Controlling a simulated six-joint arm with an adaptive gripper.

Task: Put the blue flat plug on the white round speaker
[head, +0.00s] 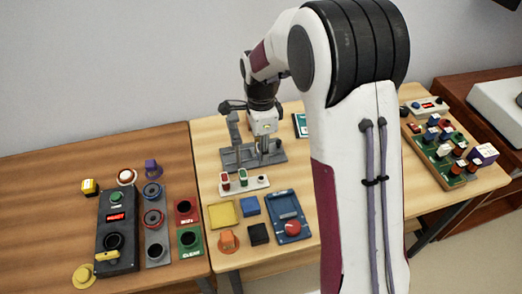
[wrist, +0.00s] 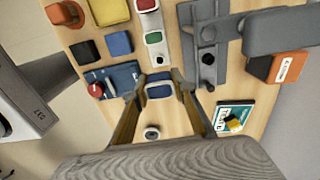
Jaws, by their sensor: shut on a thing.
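My gripper (wrist: 158,92) is shut on a blue flat plug (wrist: 158,91), which sits between its two fingertips in the wrist view. In the head view my gripper (head: 266,150) is over the light wood table, and the plug cannot be made out there. A small white round piece with a dark centre (wrist: 152,133), which looks like the white round speaker, lies below the plug in the wrist view, apart from it. I cannot find it in the head view, where my arm covers part of the table.
A white strip with red and green pieces (head: 246,186) lies near a grey fixture (head: 240,156). In front are a yellow tray (head: 222,215), a blue block (head: 250,206), a black block (head: 258,234) and a blue box with a red button (head: 289,237). A teal card box (wrist: 233,117) lies nearby.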

